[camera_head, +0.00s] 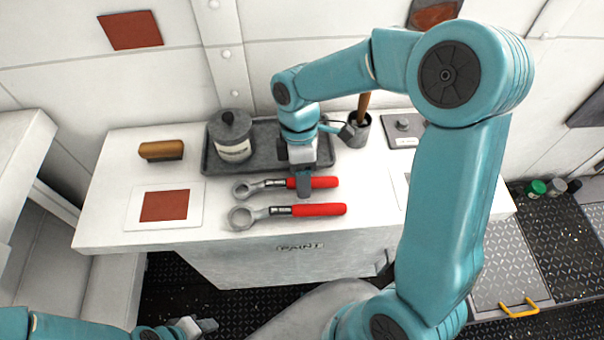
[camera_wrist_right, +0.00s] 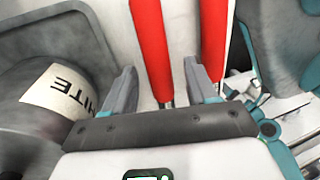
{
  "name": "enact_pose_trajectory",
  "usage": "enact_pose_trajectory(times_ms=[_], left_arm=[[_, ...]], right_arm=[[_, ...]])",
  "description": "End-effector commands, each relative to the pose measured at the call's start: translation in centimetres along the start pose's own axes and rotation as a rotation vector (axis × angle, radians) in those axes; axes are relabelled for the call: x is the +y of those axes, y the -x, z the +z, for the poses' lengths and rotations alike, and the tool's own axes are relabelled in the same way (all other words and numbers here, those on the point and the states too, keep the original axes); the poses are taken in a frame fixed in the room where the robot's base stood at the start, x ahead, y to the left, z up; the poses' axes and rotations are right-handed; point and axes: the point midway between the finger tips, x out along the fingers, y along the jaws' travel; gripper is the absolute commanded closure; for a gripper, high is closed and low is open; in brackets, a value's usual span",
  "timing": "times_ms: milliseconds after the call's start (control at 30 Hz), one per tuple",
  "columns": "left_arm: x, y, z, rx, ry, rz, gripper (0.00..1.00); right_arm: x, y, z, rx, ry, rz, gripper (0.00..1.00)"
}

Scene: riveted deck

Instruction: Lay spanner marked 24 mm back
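Two ring spanners with red handles lie on the white counter, one behind the other, heads to the left. The back spanner (camera_head: 325,182) passes under my right gripper (camera_head: 303,181); the front spanner (camera_head: 318,210) lies nearer the counter's front edge. I cannot read a size on either. In the right wrist view my right gripper (camera_wrist_right: 163,88) is open. The back spanner's red handle (camera_wrist_right: 151,45) shows between its fingers with gaps beside it, and the front spanner's handle (camera_wrist_right: 213,40) is outside the right finger. My left gripper (camera_head: 197,327) is low at left, away from the counter.
A dark tray (camera_head: 210,165) behind the spanners holds a lidded pot (camera_head: 232,148), which is close to the gripper in the wrist view. A brush (camera_head: 161,150), a red-patched card (camera_head: 138,214) and a dark cup (camera_head: 353,135) stand around.

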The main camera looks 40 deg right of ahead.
Motion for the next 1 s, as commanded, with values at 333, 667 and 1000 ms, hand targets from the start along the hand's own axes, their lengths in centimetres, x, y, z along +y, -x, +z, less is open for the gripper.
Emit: enact_pose_trajectory(times_ms=[333,667,1000], left_arm=[[0.0,0.0,0.0,0.000,0.000,0.000,0.57],[0.1,0.3,0.0,0.000,0.000,0.000,0.57],[0.3,0.8,0.0,0.000,0.000,0.000,0.57]], right_arm=[[0.1,1.0,0.0,0.001,0.000,0.002,0.43],[0.0,9.0,0.0,0.003,0.000,0.005,0.43],[-0.1,15.5,0.0,0.001,0.000,0.002,0.43]])
